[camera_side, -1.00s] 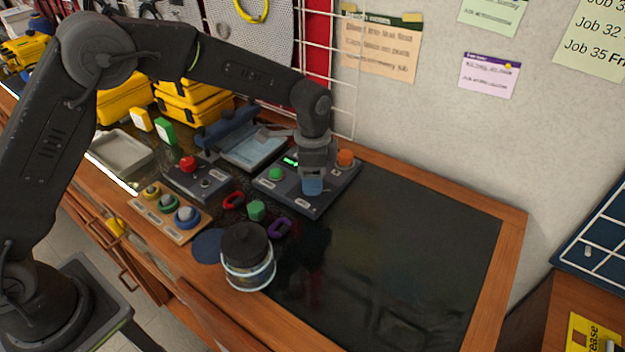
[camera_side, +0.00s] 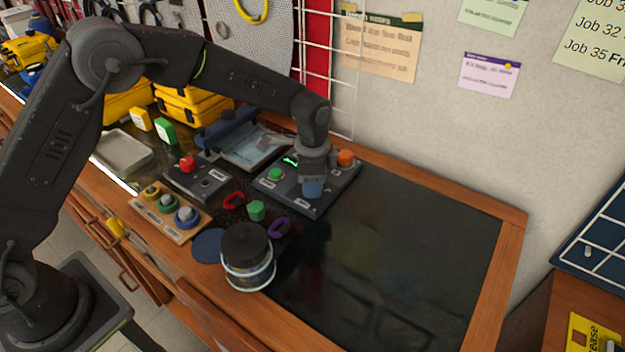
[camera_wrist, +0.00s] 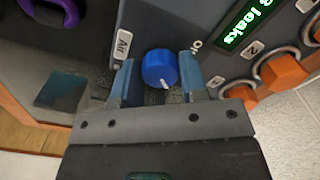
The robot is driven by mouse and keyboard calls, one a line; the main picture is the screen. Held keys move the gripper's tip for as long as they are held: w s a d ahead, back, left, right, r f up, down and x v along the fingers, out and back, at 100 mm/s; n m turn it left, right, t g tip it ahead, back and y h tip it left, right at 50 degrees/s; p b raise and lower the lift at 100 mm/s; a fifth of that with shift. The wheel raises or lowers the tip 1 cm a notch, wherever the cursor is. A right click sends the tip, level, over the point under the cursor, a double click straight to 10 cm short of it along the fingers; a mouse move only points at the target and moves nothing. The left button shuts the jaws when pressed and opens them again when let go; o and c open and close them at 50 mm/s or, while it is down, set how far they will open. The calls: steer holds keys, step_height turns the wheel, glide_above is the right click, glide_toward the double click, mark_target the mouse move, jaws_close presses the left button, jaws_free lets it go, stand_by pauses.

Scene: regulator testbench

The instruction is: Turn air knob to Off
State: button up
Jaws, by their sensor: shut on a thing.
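The air knob (camera_wrist: 159,68) is blue and round, with a pale mark on the side nearest my gripper in the wrist view. A white "Air" label (camera_wrist: 123,44) sits to its left. My gripper (camera_wrist: 160,75) has its two blue fingers on either side of the knob and is shut on it. In the side view my gripper (camera_side: 313,187) points down at the front right of the dark regulator panel (camera_side: 290,200) and hides the knob there.
A green display reading "leaks" (camera_wrist: 248,24) and orange knobs (camera_wrist: 282,73) are close to my right finger in the wrist view. In the side view, a lidded jar (camera_side: 247,262) and purple ring (camera_side: 279,228) stand in front of the panel. The dark mat (camera_side: 400,260) is clear.

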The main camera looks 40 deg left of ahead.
steer(key=shift+n, duration=0.4)
steer(key=shift+c, duration=0.2)
steer(key=n, duration=0.3)
steer(key=shift+n, duration=0.4)
steer(key=n, duration=0.4)
steer(key=shift+d+n, duration=0.1)
steer(key=shift+n, duration=0.2)
steer(key=n, duration=0.8)
steer(key=shift+n, duration=0.3)
steer(key=o, duration=0.9)
steer(key=shift+r, duration=0.1)
step_height(320, 180, up, 14)
steer(key=shift+f, duration=0.15)
